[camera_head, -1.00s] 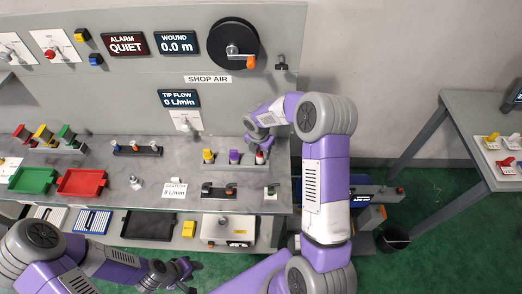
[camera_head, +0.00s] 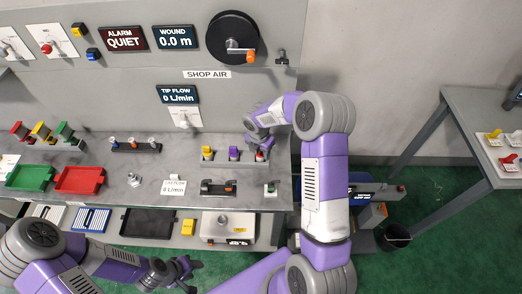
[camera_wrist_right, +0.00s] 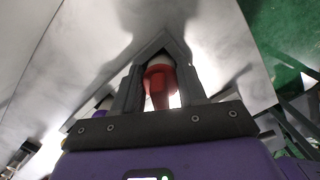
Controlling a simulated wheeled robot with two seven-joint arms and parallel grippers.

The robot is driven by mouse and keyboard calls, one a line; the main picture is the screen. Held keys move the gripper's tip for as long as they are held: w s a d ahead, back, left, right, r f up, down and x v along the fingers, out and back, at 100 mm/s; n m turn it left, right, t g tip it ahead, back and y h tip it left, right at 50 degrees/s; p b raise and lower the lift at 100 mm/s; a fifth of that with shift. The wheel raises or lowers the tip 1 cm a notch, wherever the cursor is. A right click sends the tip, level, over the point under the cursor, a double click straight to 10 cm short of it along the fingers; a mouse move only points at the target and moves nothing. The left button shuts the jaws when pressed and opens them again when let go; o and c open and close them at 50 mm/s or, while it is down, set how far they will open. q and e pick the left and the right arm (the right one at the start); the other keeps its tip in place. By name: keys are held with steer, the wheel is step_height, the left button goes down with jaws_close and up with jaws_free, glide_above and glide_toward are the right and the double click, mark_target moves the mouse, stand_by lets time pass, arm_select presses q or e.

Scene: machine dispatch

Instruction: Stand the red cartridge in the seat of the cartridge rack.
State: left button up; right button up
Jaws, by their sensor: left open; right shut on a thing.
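The red cartridge (camera_head: 260,156) is at the right end of the grey rack (camera_head: 220,161) on the bench, beside a yellow piece (camera_head: 207,152) and a purple piece (camera_head: 233,153). My right gripper (camera_head: 261,149) is over it from above. In the right wrist view the red cartridge (camera_wrist_right: 158,86), with a pale end, is between the fingers of my right gripper (camera_wrist_right: 160,88), which is shut on it. Whether its lower end touches the rack is hidden. My left gripper (camera_head: 178,274) is open and empty, low in front of the bench.
A black fixture (camera_head: 218,188) and a small green-topped piece (camera_head: 271,188) stand in front of the rack. Red (camera_head: 80,180) and green (camera_head: 31,178) trays lie to the left. A black holder (camera_head: 135,147) stands behind. A side table (camera_head: 478,125) is at right.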

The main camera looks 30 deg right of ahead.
steer(key=shift+f, duration=0.1)
steer(key=o, duration=1.7)
steer(key=shift+r+p, duration=2.4)
steer(key=shift+r, duration=0.65)
